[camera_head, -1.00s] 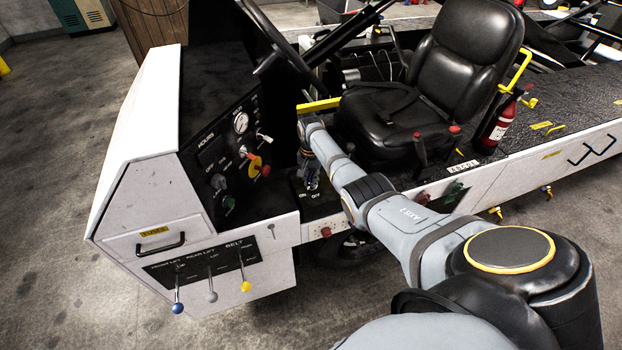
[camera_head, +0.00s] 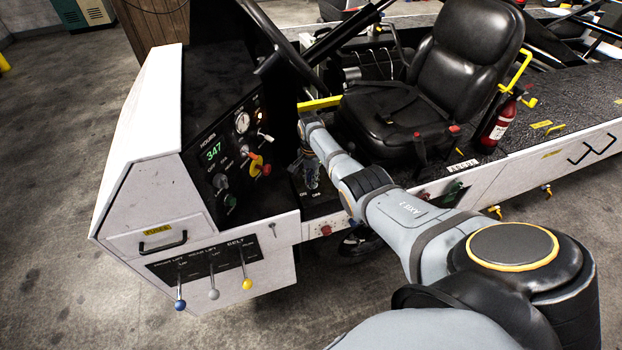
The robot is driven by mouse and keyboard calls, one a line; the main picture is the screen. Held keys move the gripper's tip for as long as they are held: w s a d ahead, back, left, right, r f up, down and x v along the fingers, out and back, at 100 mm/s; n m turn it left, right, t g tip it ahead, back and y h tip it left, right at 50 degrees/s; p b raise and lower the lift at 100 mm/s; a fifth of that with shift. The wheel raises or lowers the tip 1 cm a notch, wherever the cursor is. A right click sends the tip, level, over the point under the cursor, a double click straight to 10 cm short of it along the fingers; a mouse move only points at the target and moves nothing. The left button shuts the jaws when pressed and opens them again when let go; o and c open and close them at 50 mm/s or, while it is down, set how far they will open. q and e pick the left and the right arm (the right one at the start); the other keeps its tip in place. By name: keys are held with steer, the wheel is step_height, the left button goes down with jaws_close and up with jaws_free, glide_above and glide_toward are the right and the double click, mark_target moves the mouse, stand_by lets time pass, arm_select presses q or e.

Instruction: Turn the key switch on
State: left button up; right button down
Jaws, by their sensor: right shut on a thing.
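My right gripper (camera_head: 311,183) reaches in from the right and points down at the small black ON/OFF plate (camera_head: 304,196) between the dash and the seat. It is shut on the key switch there. The key itself is hidden by the fingers, so its exact angle does not show. The hours display (camera_head: 214,151) on the dash is lit with green digits reading 347. My left gripper is not in view.
The black dash panel (camera_head: 232,160) carries a round gauge, a red-and-yellow knob and other switches. Three levers (camera_head: 213,294) hang below it. The steering wheel (camera_head: 268,30) and black seat (camera_head: 400,125) stand close to my arm. A fire extinguisher (camera_head: 497,124) is at right.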

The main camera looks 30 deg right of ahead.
steer(key=shift+w+r, duration=0.1)
stand_by(0.4)
steer(key=c, duration=1.3)
jaws_free()
step_height(320, 180, up, 12)
steer(key=shift+f, duration=0.1)
